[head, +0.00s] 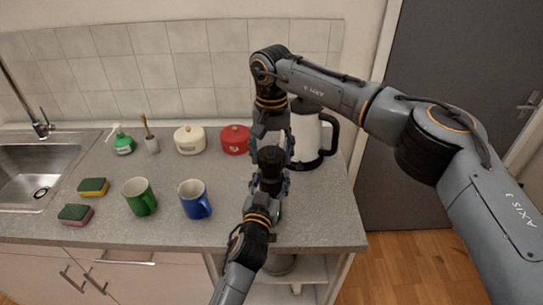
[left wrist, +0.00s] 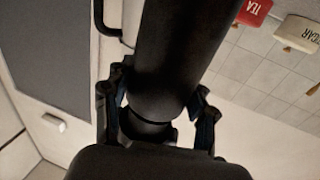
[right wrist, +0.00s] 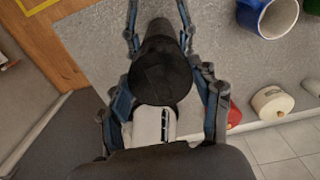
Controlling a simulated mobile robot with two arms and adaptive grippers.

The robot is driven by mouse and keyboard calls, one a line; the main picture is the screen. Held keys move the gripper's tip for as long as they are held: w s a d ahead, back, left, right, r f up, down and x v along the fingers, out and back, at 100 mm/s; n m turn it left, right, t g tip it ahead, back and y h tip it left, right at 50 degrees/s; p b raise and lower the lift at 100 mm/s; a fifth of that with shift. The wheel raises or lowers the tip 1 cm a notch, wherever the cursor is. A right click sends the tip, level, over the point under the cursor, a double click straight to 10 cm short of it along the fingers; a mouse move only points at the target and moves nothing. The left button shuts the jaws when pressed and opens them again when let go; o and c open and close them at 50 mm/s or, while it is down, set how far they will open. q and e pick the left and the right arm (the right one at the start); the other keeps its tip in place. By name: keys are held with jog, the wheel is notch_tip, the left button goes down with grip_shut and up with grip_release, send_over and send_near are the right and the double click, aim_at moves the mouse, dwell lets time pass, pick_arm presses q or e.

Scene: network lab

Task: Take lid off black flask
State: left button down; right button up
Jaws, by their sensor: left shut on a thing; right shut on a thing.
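The black flask (head: 271,158) stands near the counter's right part, mostly covered by my grippers; its dark body fills the middle of the left wrist view (left wrist: 180,50). My left gripper (head: 268,188) comes from the front and is shut around the flask. My right gripper (head: 271,140) reaches down from above and is shut on the flask's black lid (right wrist: 160,75), seen as a round dark top between the fingers in the right wrist view. I cannot tell whether the lid is apart from the body.
A white kettle (head: 306,138) with a black handle stands close behind the flask. A blue mug (head: 192,199), green mug (head: 138,196), red canister (head: 234,140) and cream canister (head: 189,140) stand to the left. Bare counter (head: 320,215) lies to the right.

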aim_at(272, 154)
dwell(0.3)
jog(key=shift+r, duration=2.05)
pick_arm(q)
jog(key=shift+c, duration=1.8)
grip_release()
